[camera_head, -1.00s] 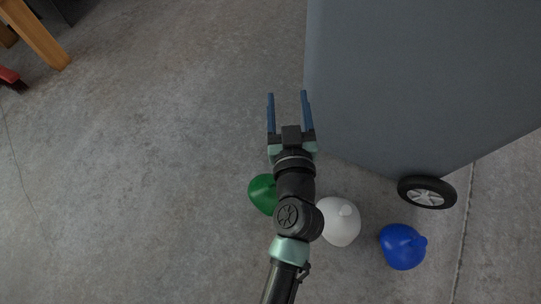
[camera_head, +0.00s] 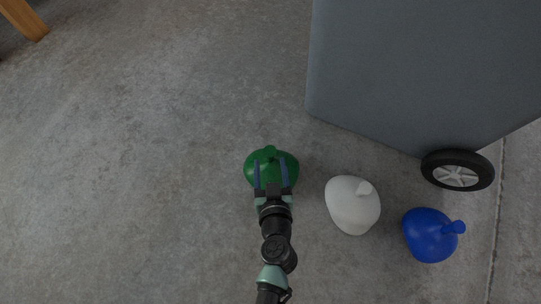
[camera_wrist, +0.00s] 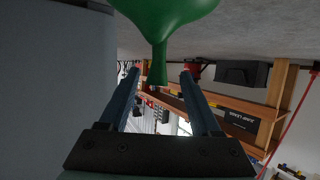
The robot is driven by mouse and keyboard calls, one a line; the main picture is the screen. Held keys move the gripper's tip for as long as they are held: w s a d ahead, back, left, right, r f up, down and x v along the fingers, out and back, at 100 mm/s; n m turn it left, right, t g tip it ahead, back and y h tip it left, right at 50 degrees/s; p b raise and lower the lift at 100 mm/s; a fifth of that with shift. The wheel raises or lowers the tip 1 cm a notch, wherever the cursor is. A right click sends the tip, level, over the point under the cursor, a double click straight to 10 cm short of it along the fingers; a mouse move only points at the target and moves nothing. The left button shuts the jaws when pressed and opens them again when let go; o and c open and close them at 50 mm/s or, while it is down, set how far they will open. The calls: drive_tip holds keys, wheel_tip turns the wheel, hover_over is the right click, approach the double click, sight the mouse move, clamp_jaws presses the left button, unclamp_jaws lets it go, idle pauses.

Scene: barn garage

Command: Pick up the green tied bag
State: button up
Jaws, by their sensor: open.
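The fingers stand apart on either side of the neck. I see no clear contact.
A white tied bag (camera_head: 352,207) and a blue tied bag (camera_head: 429,236) lie to the right. A large grey bin (camera_head: 420,70) with a black wheel (camera_head: 457,170) stands behind them. A wooden leg (camera_head: 24,18) is at top left. The floor on the left is clear.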

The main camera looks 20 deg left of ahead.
drive_tip(key=x, duration=0.3)
drive_tip(key=shift+d, duration=0.1)
drive_tip(key=b+x, duration=0.2)
drive_tip(key=x, duration=0.2)
drive_tip(key=shift+d+f, duration=0.2)
drive_tip(key=shift+w+a+f, duration=0.15)
drive_tip(key=shift+w+a, duration=0.15)
drive_tip(key=shift+w, duration=0.25)
clamp_jaws()
idle(0.6)
